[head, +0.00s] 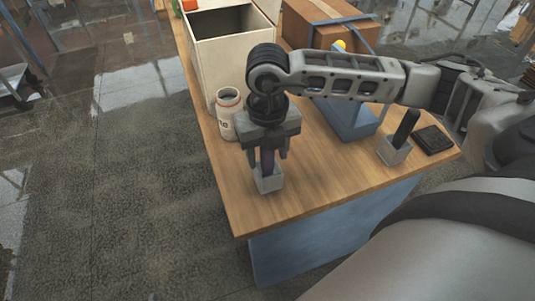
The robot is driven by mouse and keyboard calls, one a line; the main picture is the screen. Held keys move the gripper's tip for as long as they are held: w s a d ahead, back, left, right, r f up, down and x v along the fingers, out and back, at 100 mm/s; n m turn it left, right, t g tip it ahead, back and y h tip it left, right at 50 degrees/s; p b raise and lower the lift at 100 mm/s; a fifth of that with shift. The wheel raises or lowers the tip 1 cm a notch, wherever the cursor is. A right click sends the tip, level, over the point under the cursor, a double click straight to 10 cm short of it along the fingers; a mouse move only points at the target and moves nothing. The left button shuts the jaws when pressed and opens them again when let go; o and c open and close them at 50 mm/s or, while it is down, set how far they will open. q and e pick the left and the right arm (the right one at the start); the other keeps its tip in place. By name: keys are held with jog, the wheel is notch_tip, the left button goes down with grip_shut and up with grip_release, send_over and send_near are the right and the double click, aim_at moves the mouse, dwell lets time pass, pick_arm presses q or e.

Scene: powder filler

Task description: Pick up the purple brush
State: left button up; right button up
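The purple brush (267,160) stands upright in a small grey square holder (268,183) near the table's left front edge. Only a dark purple strip of it shows between my gripper's fingers. My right gripper (268,155) points straight down over the holder, with one finger on each side of the brush. Whether the fingers touch the brush cannot be told. The upper part of the brush is hidden by the gripper body. My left gripper is out of view.
A white labelled jar (228,118) stands just left of my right gripper. A large open box (228,58) and a cardboard box (312,22) are behind. A second grey holder with a black item (405,128) and a black pad (433,140) lie right. The wooden table (325,180) is clear in front.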

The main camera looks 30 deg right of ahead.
jog(key=c, duration=1)
jog(key=shift+o, duration=0.2)
notch_tip(320, 180, up, 10)
jog(key=shift+r+b, duration=0.1)
jog(key=shift+b, duration=0.3)
